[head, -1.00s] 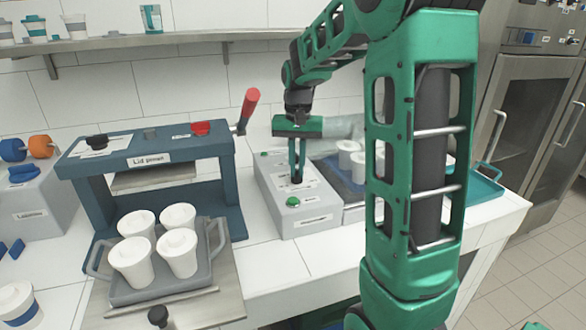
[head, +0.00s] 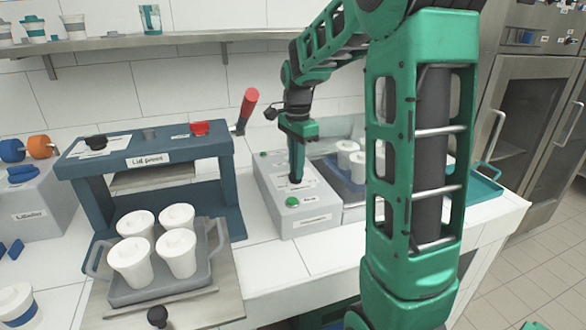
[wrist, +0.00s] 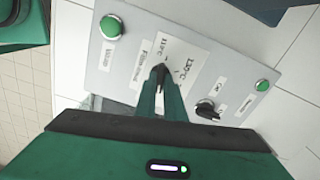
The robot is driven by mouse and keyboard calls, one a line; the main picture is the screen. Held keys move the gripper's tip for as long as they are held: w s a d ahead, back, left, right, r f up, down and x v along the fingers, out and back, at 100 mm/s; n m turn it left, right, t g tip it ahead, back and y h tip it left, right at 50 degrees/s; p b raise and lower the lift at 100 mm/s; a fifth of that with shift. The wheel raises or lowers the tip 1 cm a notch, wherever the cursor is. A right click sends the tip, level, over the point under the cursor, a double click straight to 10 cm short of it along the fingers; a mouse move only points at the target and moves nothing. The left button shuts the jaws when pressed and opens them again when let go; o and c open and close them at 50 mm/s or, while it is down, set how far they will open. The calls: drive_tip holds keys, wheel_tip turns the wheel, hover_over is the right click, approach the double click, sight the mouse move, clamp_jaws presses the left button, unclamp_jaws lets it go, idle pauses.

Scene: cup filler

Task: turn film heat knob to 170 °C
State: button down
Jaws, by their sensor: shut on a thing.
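The grey control box (head: 312,222) stands on the white counter right of the lid press. My gripper (head: 295,180) points down onto its top and is shut on a small dark knob. In the wrist view my gripper (wrist: 162,80) has its fingertips together on the film heat knob (wrist: 160,70), which is mostly hidden by the fingers. A white label with temperature marks (wrist: 170,55) lies around the knob.
The box also bears a green button (wrist: 111,27), a second green button (wrist: 262,86) and another black knob (wrist: 207,110). The blue lid press (head: 150,165) with its red-handled lever stands left. White cups on a tray (head: 150,293) are in front of it.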

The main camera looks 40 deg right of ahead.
drive_tip(key=shift+w+a+r+m, duration=0.2)
drive_tip(key=shift+w+m, duration=0.1)
drive_tip(key=shift+m, duration=0.7)
drive_tip(key=c, duration=1.8)
unclamp_jaws()
drive_tip(key=shift+f, duration=0.1)
drive_tip(key=shift+c, duration=0.2)
drive_tip(key=shift+s+m, duration=0.1)
drive_tip(key=shift+m, duration=0.2)
drive_tip(key=shift+d, duration=0.1)
wheel_tip(320, 180, up, 11)
drive_tip(key=shift+f, duration=0.15)
